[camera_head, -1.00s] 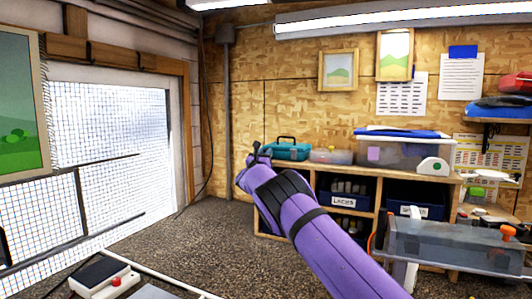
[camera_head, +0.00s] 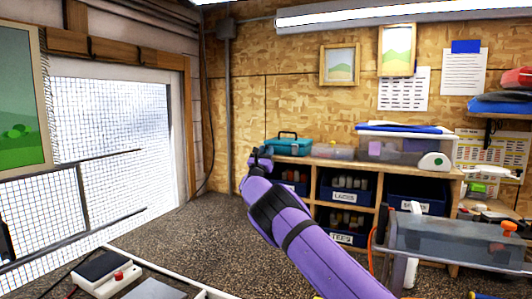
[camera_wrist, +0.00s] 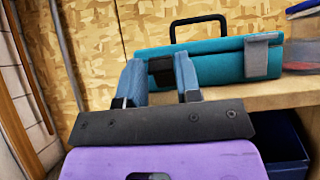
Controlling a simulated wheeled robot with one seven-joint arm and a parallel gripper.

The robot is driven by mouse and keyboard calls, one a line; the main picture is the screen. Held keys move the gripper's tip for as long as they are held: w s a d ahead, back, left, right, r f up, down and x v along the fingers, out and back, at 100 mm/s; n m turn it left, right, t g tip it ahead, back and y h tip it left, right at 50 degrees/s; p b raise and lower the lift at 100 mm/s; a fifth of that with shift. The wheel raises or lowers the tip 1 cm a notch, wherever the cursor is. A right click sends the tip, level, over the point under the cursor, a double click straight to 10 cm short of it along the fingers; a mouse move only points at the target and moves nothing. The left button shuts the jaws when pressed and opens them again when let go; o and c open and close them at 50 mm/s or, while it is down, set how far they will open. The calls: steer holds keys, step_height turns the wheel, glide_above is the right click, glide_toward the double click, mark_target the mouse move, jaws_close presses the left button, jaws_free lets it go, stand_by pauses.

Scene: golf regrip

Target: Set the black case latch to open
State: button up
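The teal case (camera_head: 287,146) with a black handle sits closed on the wooden shelf unit, and fills the upper middle of the wrist view (camera_wrist: 222,62). A black latch (camera_wrist: 161,71) shows on its front, between my gripper's fingers. A grey latch (camera_wrist: 263,55) is farther right on the same front. My gripper (camera_wrist: 157,63) is open, its two blue-grey fingers apart in front of the case. I cannot tell whether they touch it. In the head view my gripper (camera_head: 260,156) is small, just left of the case. The black latch's position is not clear.
A clear bin (camera_head: 405,150) with a blue lid stands right of the case. Dark blue labelled bins (camera_head: 347,192) fill the shelves below. A grey transparent box (camera_head: 450,238) is at front right. A mesh-covered opening (camera_head: 110,130) is at left. Open floor lies left of the shelves.

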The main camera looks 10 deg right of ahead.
steer(key=o, duration=0.3)
steer(key=v, duration=1)
steer(key=shift+s+a+f, duration=0.2)
steer(key=shift+s+f, duration=0.05)
